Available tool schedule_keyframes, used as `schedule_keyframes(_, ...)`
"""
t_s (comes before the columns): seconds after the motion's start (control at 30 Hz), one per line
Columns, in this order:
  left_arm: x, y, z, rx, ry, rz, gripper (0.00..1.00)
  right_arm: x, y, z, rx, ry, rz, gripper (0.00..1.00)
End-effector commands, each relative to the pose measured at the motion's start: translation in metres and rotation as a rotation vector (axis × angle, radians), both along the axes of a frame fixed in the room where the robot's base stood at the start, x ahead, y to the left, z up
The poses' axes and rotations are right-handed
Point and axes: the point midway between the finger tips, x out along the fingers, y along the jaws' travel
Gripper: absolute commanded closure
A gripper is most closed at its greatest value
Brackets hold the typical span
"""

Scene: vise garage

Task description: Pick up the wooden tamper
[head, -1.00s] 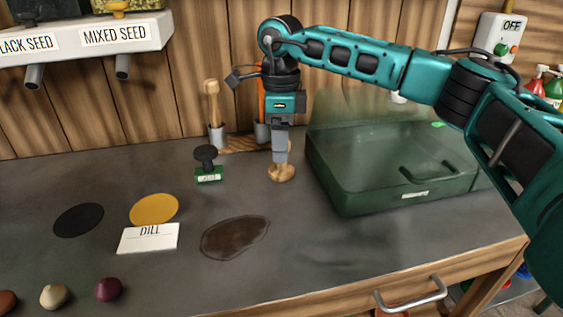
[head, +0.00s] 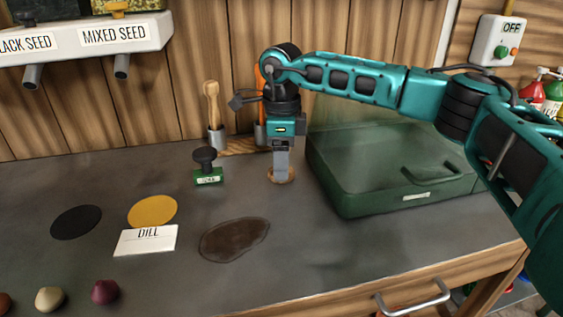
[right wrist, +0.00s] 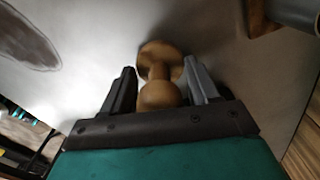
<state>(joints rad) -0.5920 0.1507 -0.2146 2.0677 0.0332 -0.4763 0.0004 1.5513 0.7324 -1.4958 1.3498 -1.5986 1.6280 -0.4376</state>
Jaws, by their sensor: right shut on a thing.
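The wooden tamper (head: 287,180) stands on the grey bench, left of the green case. In the head view only its round base shows below my right gripper (head: 281,168); the rest is hidden behind the fingers. In the right wrist view the tamper's rounded knob (right wrist: 160,95) sits between the two fingers of the right gripper (right wrist: 162,82), with its neck and wider round foot beyond. The right gripper points straight down and is shut on the tamper. The tamper looks upright, its foot at the bench top. My left gripper is not in view.
The green translucent case (head: 370,195) stands just right of the gripper. A green stamp (head: 208,176) with a black knob is to the left. A wooden tool rack (head: 238,147) stands behind. A DILL card (head: 147,240) and a brown patch (head: 235,240) lie in front.

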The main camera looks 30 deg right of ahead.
Motion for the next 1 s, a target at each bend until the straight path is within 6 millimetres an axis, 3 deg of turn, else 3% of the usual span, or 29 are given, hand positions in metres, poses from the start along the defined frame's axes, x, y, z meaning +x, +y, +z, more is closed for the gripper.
schedule_keyframes(0.27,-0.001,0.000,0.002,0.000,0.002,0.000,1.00,0.001,0.000,0.009,0.001,-0.002,0.000,0.72)
schedule_keyframes(0.7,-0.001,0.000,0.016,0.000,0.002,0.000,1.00,0.001,0.001,0.089,0.001,-0.003,0.002,0.72)
schedule_keyframes(1.0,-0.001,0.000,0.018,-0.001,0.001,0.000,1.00,0.000,0.000,0.101,0.000,0.000,0.001,0.72)
